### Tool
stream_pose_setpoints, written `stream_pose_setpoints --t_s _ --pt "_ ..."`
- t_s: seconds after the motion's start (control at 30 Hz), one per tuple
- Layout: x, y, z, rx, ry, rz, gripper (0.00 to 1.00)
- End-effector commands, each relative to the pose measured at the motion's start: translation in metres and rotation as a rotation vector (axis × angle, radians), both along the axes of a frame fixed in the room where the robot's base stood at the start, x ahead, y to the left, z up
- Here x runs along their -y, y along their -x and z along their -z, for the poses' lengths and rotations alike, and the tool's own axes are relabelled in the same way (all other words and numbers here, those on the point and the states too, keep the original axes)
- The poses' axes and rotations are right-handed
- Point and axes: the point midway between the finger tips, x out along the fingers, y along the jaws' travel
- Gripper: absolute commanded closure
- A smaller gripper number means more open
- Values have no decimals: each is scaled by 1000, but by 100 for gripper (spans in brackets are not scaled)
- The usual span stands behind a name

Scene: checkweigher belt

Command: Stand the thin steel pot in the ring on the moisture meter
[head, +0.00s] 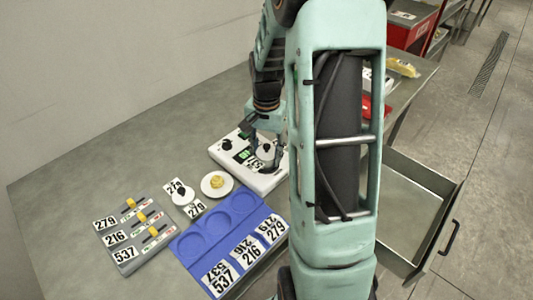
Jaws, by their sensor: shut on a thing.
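The white moisture meter (232,158) lies on the grey worktop, with a black knob, a small green display and a number label on its top. My gripper (265,150) is low over the right part of the meter, pointing down. It is shut on a small pale thing between its fingers, which appears to be the thin steel pot; the fingers cover much of it. The ring is hard to make out beneath the gripper. I cannot tell whether the pot touches the meter. My own arm hides the meter's right end.
A blue tray (230,203) with round recesses and number labels lies in front. Left of the meter are a white dish (206,190) with a yellow lump and a white disc (178,198) with a black knob. A grey slider panel (125,258) lies left. An open drawer (425,185) juts out right.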

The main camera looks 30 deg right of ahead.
Motion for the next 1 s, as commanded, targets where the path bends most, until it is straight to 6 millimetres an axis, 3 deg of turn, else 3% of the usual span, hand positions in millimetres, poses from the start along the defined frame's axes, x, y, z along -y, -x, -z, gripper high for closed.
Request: stream_pose_setpoints --t_s 0.13,0.17,0.3,0.67,0.77,1.0 --pt "0 0 5 0 0 0 89" --pt "0 0 4 0 0 0 58" --pt "0 0 3 0 0 0 44" --pt "0 0 -3 0 0 0 44" --pt "1 -1 -15 4 2 0 44" --pt "0 -1 -68 5 1 0 44"
